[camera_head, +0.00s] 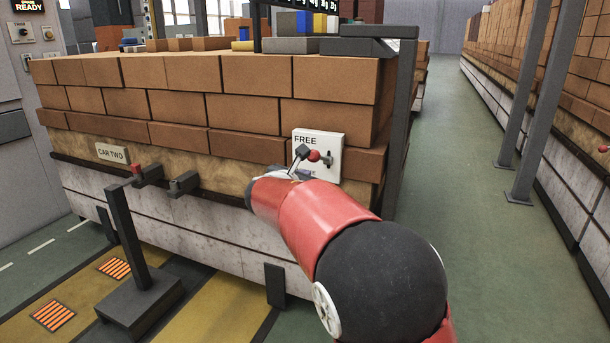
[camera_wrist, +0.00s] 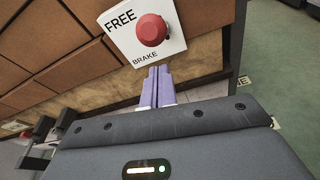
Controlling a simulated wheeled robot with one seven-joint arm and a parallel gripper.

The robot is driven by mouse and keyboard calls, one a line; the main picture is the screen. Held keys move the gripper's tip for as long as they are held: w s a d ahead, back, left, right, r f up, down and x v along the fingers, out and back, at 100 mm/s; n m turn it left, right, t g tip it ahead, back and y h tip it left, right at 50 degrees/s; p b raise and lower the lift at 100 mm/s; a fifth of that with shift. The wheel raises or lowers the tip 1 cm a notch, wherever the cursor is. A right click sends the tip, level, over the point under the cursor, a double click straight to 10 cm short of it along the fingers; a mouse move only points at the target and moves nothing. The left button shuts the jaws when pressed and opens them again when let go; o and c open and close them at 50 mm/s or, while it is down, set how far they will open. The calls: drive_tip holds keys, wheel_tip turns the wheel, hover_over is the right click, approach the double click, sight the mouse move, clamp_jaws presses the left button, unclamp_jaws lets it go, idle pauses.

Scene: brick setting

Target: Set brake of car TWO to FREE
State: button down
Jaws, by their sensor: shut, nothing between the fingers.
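The brake panel (camera_head: 333,143) is a white plate on the side of the brick-loaded car, with FREE at its upper left. The CAR TWO sign (camera_head: 112,154) is on the same car, further left. A red brake knob (camera_head: 314,156) sits at the panel's middle, with a grey part to its right. In the wrist view the round red knob (camera_wrist: 152,30) is just beyond my gripper (camera_wrist: 159,70), whose lavender fingers are together and empty. The fingertips point at the panel's lower edge, near the word BRAKE. Whether they touch the knob, and the lever's setting, I cannot tell.
Two dark brackets, one with a red tip (camera_head: 137,169), project from the car left of my arm. A dark post on a base (camera_head: 138,302) stands on the floor in front. A green aisle (camera_head: 445,200) is clear at right, beside another brick stack (camera_head: 575,90).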

drive_tip(key=s+a+r+p, duration=0.1)
drive_tip(key=s+a+r, duration=0.1)
drive_tip(key=s+r, duration=0.4)
drive_tip(key=shift+a+r+p, duration=0.25)
drive_tip(key=shift+r+p, duration=0.1)
drive_tip(key=shift+r, duration=0.3)
drive_tip(key=s+d+f+m+g, duration=0.3)
drive_tip(key=s+d+m, duration=0.4)
drive_tip(key=d, duration=0.3)
drive_tip(key=s+d+f+m+g, duration=0.2)
drive_tip(key=s+d+m+g, duration=0.1)
drive_tip(key=s+d+m, duration=0.6)
drive_tip(key=s+d+f+m+g+y, duration=0.1)
drive_tip(key=s+f+m, duration=0.4)
drive_tip(key=s, duration=0.5)
drive_tip(key=s+d+f+m+g+y, duration=0.2)
drive_tip(key=s+f+m, duration=0.3)
drive_tip(key=s+m, duration=0.4)
drive_tip(key=shift+s+d+f+y, duration=0.15)
drive_tip(key=shift+s+f+y, duration=0.15)
drive_tip(key=shift+s+y, duration=0.45)
drive_tip(key=shift+w, duration=0.1)
